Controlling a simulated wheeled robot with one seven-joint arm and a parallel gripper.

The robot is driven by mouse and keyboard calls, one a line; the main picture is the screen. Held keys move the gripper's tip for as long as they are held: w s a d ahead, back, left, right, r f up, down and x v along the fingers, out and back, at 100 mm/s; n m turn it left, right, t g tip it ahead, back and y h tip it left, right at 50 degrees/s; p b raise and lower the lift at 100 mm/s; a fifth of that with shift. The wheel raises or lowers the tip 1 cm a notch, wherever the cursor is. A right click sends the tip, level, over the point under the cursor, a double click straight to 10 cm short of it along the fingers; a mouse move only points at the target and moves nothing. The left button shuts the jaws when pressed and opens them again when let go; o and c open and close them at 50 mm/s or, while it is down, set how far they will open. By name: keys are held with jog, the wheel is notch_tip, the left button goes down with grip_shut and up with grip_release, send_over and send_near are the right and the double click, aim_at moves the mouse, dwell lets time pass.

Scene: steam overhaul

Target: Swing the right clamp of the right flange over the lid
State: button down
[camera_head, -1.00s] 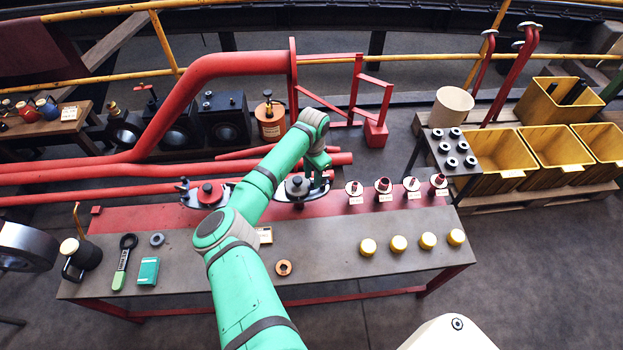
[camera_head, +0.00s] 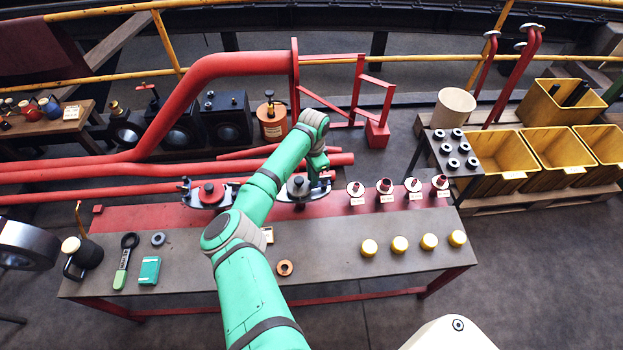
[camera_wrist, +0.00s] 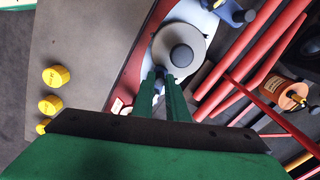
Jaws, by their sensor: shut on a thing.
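The right flange (camera_head: 279,197) stands at the back edge of the workbench, with a grey round lid (camera_head: 298,190) and black knob on it. The lid also shows in the wrist view (camera_wrist: 166,38). My gripper (camera_wrist: 163,78) is beside the lid's rim, at its right in the head view, its two green fingers close together. It is shut on the right clamp, which is mostly hidden between the fingers; how far the clamp reaches over the lid I cannot tell. A blue-grey clamp part (camera_wrist: 236,14) shows beyond the lid in the wrist view.
Several labelled fittings (camera_head: 385,186) stand to the right, with yellow caps (camera_head: 400,243) in front. Red pipes (camera_head: 110,170) run behind the bench (camera_head: 340,270).

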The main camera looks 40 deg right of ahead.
jog(key=shift+w+d+r+m, duration=0.15)
jog(key=shift+w+m, duration=0.15)
jog(key=shift+m, duration=0.45)
jog(key=shift+w+d+f+m, duration=0.15)
jog(key=shift+w+m, duration=0.1)
jog(key=shift+m, duration=0.5)
jog(key=shift+r, duration=0.1)
jog(key=c, duration=1.7)
grip_release()
jog(key=shift+c, duration=0.2)
notch_tip(320, 180, up, 11)
